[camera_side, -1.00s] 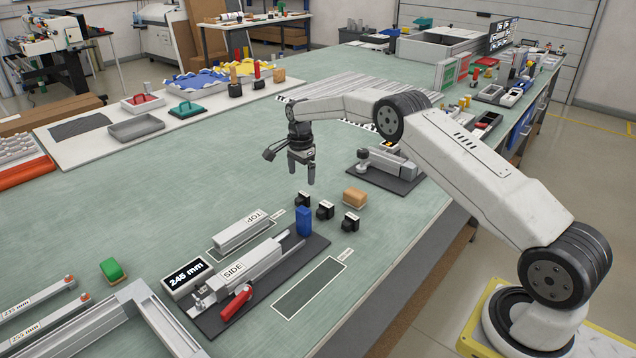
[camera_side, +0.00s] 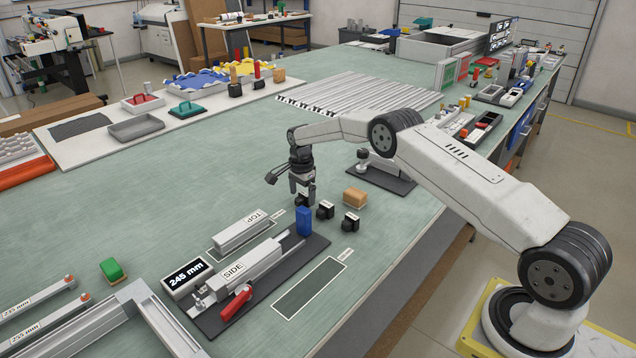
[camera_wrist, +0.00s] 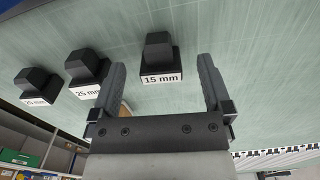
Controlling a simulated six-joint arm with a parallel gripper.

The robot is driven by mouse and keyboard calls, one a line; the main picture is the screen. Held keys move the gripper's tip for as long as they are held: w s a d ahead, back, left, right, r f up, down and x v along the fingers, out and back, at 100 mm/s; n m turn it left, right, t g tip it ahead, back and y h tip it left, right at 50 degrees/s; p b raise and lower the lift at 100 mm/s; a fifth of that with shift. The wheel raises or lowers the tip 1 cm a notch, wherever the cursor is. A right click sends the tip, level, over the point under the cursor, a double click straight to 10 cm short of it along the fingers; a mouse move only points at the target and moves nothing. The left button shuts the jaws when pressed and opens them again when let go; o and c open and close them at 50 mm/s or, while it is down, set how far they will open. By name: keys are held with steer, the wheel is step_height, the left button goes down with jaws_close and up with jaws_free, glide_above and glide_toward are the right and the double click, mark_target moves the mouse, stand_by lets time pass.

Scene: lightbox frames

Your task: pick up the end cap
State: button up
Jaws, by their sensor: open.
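Three small black caps with white labels lie in a row on the green bench, and I take these as the end caps. In the wrist view, one labelled 15 mm (camera_wrist: 158,55) lies between my fingertips, with gaps on both sides. Two others, labelled 25 mm (camera_wrist: 85,68) and 25 mm (camera_wrist: 36,85), lie to its left. My gripper (camera_side: 304,198) is open and points down over the far-left cap of the row, which it partly hides in the side view. The other caps (camera_side: 325,210) and (camera_side: 350,222) are clear of it.
A blue block (camera_side: 304,222) stands close in front, on a dark fixture (camera_side: 300,256) holding a bar marked SIDE. A tan block (camera_side: 355,197) lies to the right of my gripper. A bar marked TOP (camera_side: 245,228) lies front left.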

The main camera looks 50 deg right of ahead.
steer(key=shift+f, duration=0.5)
steer(key=c, duration=1.3)
steer(key=shift+r, duration=0.25)
steer(key=shift+c, duration=0.2)
steer(key=shift+r, duration=1.5)
steer(key=shift+s+a+r, duration=0.15)
steer(key=shift+s+r, duration=0.5)
steer(key=shift+r, duration=0.05)
steer(key=s+a+r, duration=0.2)
steer(key=s+r, duration=0.6)
steer(key=s, duration=0.4)
steer(key=shift+s+a, duration=0.15)
steer(key=shift+a, duration=0.2)
